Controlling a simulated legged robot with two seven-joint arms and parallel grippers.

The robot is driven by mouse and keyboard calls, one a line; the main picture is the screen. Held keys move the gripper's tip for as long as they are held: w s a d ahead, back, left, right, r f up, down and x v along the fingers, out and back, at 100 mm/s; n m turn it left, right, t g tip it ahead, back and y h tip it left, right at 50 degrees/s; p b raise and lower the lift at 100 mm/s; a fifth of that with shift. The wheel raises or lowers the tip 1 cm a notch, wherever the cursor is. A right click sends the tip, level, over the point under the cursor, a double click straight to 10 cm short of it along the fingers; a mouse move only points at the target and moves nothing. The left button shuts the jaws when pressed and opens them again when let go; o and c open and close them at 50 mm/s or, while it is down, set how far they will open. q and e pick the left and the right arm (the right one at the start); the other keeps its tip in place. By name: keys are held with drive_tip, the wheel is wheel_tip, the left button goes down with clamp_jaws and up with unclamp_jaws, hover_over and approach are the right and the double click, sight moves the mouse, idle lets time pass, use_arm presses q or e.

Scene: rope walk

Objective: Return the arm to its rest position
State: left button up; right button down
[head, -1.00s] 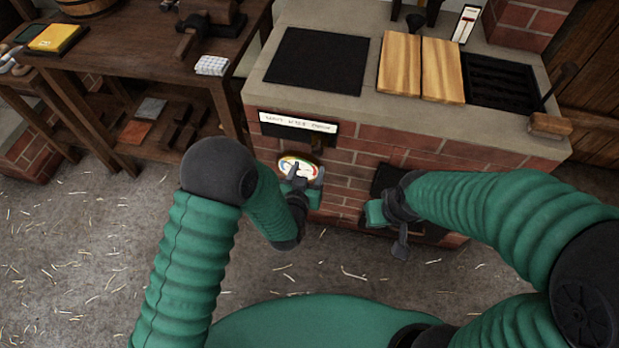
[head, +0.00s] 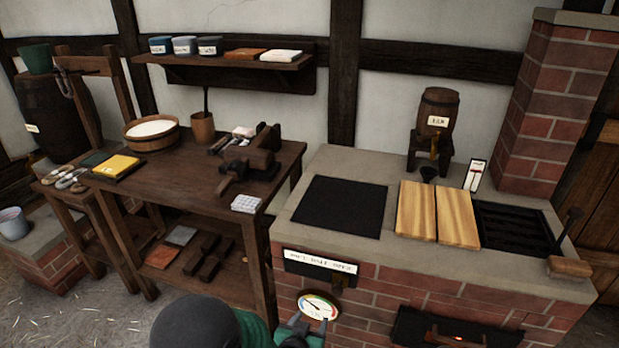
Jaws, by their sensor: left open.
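My left arm's dark rounded joint and green sleeve show at the bottom edge. My left gripper (head: 304,330) is open and only partly in view, just below the round dial gauge (head: 318,306) on the brick stove front. I see nothing between its fingers, and I cannot tell whether it touches the stove. My right arm and right gripper are out of view.
The brick stove (head: 400,290) fills the right, with a black plate (head: 338,207), wooden boards (head: 438,213) and a dark grate (head: 512,227) on top. A wooden workbench (head: 190,180) stands left. A wall shelf (head: 240,72) hangs behind. Straw-strewn floor (head: 70,310) is open at lower left.

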use_arm(q)
drive_tip(key=s+a+r+n+g+y, duration=0.2)
drive_tip(key=s+a+r+g, duration=0.15)
drive_tip(key=s+a, duration=0.7)
drive_tip(key=s+a+r+n+g+y, duration=0.1)
drive_tip(key=s+a+r+g+y, duration=0.3)
drive_tip(key=s+a, duration=0.65)
wheel_tip(320, 180, up, 10)
drive_tip(key=g+h+p, duration=0.1)
drive_tip(key=h+p, duration=0.1)
drive_tip(key=p, duration=1)
drive_tip(key=shift+a+r, duration=0.15)
